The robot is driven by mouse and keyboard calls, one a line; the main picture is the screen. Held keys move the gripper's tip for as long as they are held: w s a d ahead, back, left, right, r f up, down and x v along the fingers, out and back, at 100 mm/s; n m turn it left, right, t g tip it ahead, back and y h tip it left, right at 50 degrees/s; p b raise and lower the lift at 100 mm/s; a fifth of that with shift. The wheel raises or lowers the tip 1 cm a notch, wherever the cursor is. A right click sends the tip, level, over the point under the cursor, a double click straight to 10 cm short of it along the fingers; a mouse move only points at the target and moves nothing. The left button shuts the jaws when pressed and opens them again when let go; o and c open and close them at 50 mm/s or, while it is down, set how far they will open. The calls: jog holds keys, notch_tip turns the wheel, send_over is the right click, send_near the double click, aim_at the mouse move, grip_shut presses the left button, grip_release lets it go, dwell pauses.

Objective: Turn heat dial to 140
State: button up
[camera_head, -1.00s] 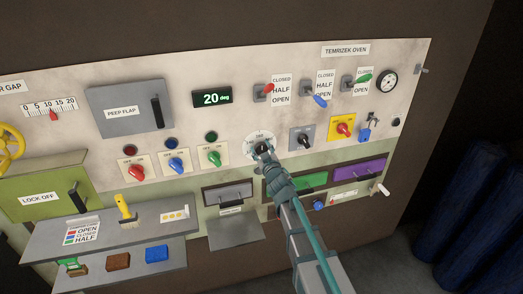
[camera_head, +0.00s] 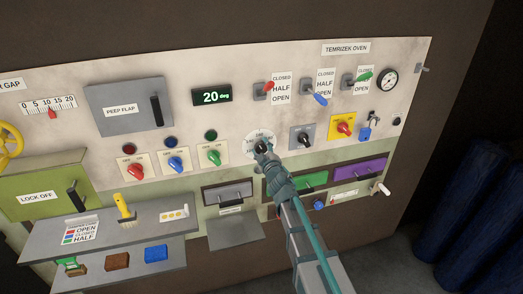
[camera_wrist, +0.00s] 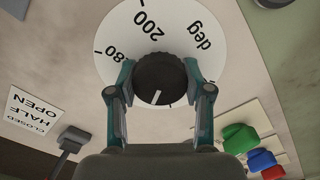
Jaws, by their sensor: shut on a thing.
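The heat dial is a black round knob (camera_wrist: 160,72) on a white round face (camera_wrist: 115,38) with "200", "deg" and a partly hidden "80" showing in the wrist view. A white line marks the knob's near side. My gripper (camera_wrist: 160,80) is shut on the knob, one finger on each side. In the head view my gripper (camera_head: 264,153) reaches the dial face (camera_head: 252,138) from the lower right and covers much of it, so the dial's setting is not readable there.
Red, blue and green switches (camera_head: 174,162) sit left of the dial. Three levers (camera_head: 318,97) are above. Drawers (camera_head: 228,192) lie below, and a shelf (camera_head: 110,232) juts out lower left.

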jog(key=n+b, duration=0.1)
jog(key=n, duration=0.5)
dwell(0.5)
jog(key=o, duration=1.2)
jog(key=v, duration=1.2)
jog(key=shift+d, duration=0.1)
